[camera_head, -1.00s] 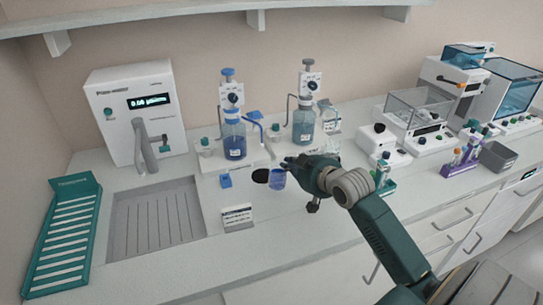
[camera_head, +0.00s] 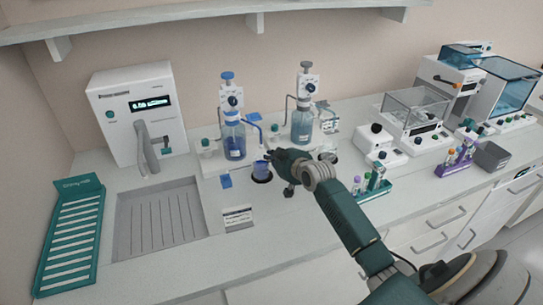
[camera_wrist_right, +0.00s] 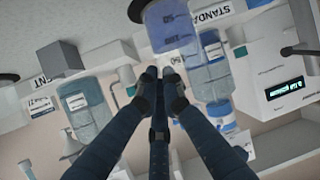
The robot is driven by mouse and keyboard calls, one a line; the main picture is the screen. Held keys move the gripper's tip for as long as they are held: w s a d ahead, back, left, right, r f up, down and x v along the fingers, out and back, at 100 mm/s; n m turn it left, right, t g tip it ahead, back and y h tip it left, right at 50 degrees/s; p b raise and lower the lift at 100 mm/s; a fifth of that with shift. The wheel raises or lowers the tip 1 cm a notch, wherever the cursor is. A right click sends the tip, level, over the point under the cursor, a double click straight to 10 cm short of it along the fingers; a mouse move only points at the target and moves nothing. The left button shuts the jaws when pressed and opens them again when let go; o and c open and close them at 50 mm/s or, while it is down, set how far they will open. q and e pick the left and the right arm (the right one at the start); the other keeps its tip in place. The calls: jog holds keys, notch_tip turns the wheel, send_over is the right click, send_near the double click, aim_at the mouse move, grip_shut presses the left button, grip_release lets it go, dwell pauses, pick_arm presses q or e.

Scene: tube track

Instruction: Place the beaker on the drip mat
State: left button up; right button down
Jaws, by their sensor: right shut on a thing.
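The small blue-tinted beaker (camera_head: 259,168) is upright at the tips of my right gripper (camera_head: 270,158). The right gripper is shut on it. The round black drip mat (camera_head: 262,180) shows just under the beaker, on the counter in front of the left dispenser bottle. I cannot tell whether the beaker touches the mat. In the right wrist view the beaker (camera_wrist_right: 171,25), with graduation marks, is beyond the closed fingertips (camera_wrist_right: 164,75). A dark edge of the mat (camera_wrist_right: 135,8) shows beside it. My left gripper is not in view.
Two dispenser bottles, left (camera_head: 234,142) and right (camera_head: 302,125), stand behind the gripper on a white platform. A blue spout reaches down near the beaker. A small sign (camera_head: 238,218) stands in front, the sink (camera_head: 160,220) left. The counter front is clear.

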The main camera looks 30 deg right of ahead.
jog(key=shift+f, duration=0.15)
jog(key=c, duration=1.9)
grip_release()
jog(key=shift+s, duration=0.1)
jog(key=b+v, duration=0.1)
jog(key=v, duration=1.1)
jog(key=shift+b, duration=0.3)
